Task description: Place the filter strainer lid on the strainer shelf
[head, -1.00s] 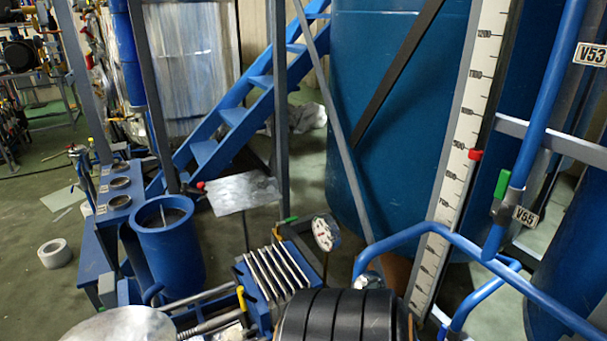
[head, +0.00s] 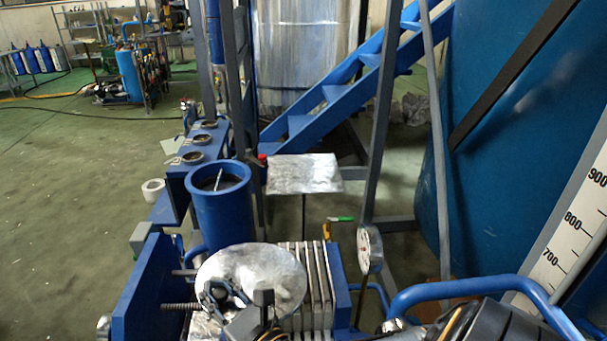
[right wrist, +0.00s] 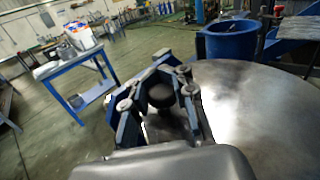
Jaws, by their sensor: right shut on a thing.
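The filter strainer lid (head: 268,268) is a round silver disc at the lower middle of the head view. It also fills the right side of the right wrist view (right wrist: 262,120). My right gripper (head: 222,298) is shut on the lid's dark knob (right wrist: 161,95). The blue strainer (head: 222,212) is an open-topped cylinder beyond the lid, and it also shows in the right wrist view (right wrist: 228,45). A flat silver plate (head: 305,175), which looks like the strainer shelf, is just right of the strainer and bare. My left gripper is not in view.
A filter press with pale plates (head: 322,280) stands under and beside the lid. A gauge (head: 370,250) and blue pipe rail (head: 470,290) are at right. Blue stairs (head: 335,100) and a large blue tank (head: 520,120) stand behind. Open floor (head: 80,180) lies left.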

